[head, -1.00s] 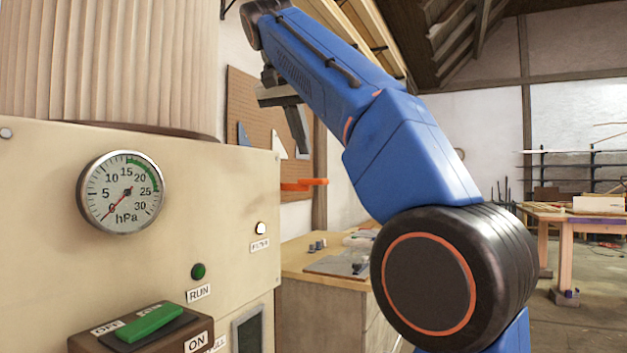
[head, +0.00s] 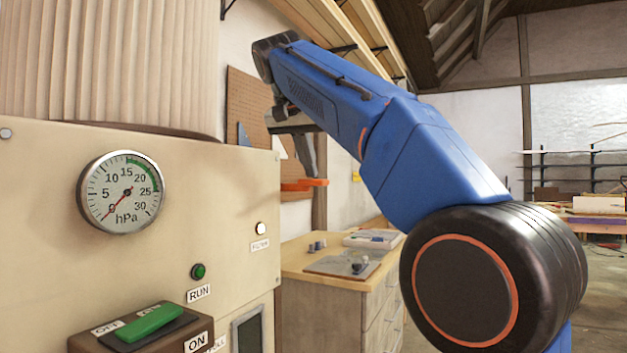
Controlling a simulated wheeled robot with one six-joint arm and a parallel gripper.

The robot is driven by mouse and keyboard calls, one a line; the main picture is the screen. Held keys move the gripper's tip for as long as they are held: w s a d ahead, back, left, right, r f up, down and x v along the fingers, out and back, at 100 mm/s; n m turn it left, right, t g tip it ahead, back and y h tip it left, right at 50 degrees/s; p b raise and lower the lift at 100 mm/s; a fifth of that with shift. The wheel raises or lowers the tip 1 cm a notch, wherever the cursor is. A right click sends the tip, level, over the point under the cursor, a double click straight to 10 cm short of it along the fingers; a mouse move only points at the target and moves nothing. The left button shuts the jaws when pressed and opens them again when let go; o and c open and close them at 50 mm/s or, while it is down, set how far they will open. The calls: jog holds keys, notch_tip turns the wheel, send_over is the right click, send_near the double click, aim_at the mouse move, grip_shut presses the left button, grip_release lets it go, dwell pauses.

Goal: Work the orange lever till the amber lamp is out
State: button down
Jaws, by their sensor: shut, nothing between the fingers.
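The orange lever (head: 305,184) sticks out to the right past the edge of the cream machine cabinet (head: 60,240), roughly level. My gripper (head: 311,172) is shut and empty, pointing down. Its tip shows just above or at the lever; I cannot tell whether they touch. A small pale lamp (head: 260,229) sits above the FILTER label on the cabinet. It looks whitish, and I cannot tell whether it is lit amber. The hPa gauge (head: 121,192) has its red needle near zero. The lever's mount is hidden behind the cabinet edge.
A green rocker switch (head: 150,323) and a green RUN lamp (head: 198,271) are on the cabinet front. A wooden bench (head: 340,280) with small items stands behind the lever. A pegboard (head: 245,100) hangs on the wall. Open floor lies at the right.

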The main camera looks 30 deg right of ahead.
jog(key=shift+f, duration=2.25)
jog(key=shift+s+a+r, duration=0.25)
jog(key=shift+s+a, duration=0.25)
jog(key=shift+a, duration=0.1)
jog(key=shift+s+a+r, duration=0.25)
jog(key=shift+s+a, duration=0.2)
jog(key=shift+a, duration=0.1)
jog(key=shift+r, duration=0.1)
send_near(309, 183)
jog(key=s+a+r, duration=0.2)
jog(key=s+a, duration=0.1)
jog(key=shift+s+a+r, duration=0.15)
jog(key=shift+a+r, duration=0.1)
